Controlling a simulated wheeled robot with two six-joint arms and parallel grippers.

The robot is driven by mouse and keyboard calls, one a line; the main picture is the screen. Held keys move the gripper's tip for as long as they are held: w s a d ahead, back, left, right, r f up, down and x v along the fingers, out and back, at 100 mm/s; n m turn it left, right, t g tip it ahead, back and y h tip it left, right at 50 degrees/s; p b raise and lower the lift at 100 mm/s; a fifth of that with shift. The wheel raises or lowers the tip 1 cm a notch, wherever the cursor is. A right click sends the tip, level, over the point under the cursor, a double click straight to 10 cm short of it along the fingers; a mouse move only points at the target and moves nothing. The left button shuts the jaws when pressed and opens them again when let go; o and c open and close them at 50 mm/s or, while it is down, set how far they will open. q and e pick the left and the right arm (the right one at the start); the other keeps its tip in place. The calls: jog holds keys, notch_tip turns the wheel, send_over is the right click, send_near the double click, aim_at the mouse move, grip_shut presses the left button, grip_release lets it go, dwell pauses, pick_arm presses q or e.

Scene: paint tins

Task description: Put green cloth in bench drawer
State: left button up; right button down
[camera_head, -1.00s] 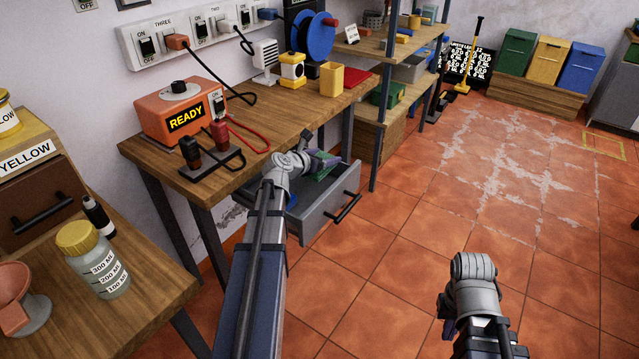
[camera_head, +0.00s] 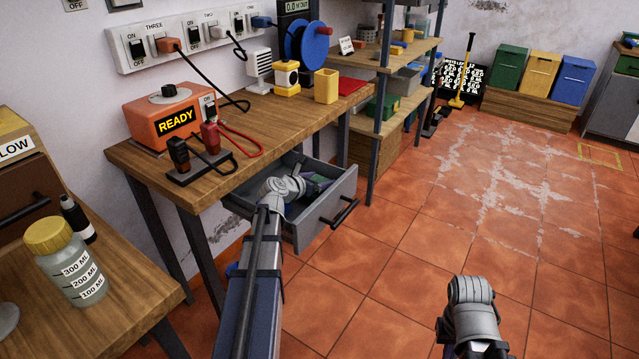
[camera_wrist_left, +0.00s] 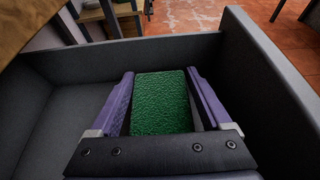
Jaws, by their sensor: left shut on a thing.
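The green cloth (camera_wrist_left: 161,101) is a textured green block shape between the two purple fingers of my left gripper (camera_wrist_left: 162,88). In the left wrist view the gripper is shut on it, inside the walls of the open grey bench drawer (camera_wrist_left: 248,62). In the head view the drawer (camera_head: 330,208) is pulled out under the wooden bench, and my left gripper (camera_head: 312,186) reaches down into it. Little of the cloth shows there. I cannot tell whether the cloth touches the drawer floor. My right gripper is at the bottom of the head view, its fingers mostly hidden behind its wrist.
An orange box reading READY (camera_head: 170,118) and a red cable stand on the bench (camera_head: 240,130). A blue reel (camera_head: 308,45) and yellow cup (camera_head: 326,86) are farther back. A shelf post (camera_head: 381,120) rises beside the drawer. The tiled floor at right is clear.

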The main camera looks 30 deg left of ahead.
pick_arm(q)
jog(key=shift+f, duration=0.2)
jog(key=o, duration=1.2)
jog(key=shift+r, duration=0.1)
jog(key=shift+r, duration=0.2)
jog(key=p+v, duration=0.4)
jog(key=v, duration=0.6)
jog(key=shift+s+r, duration=0.1)
jog(key=shift+s, duration=0.2)
jog(key=shift+s+a+r+p, duration=0.15)
jog(key=shift+s+p, duration=0.15)
jog(key=shift+s, duration=0.35)
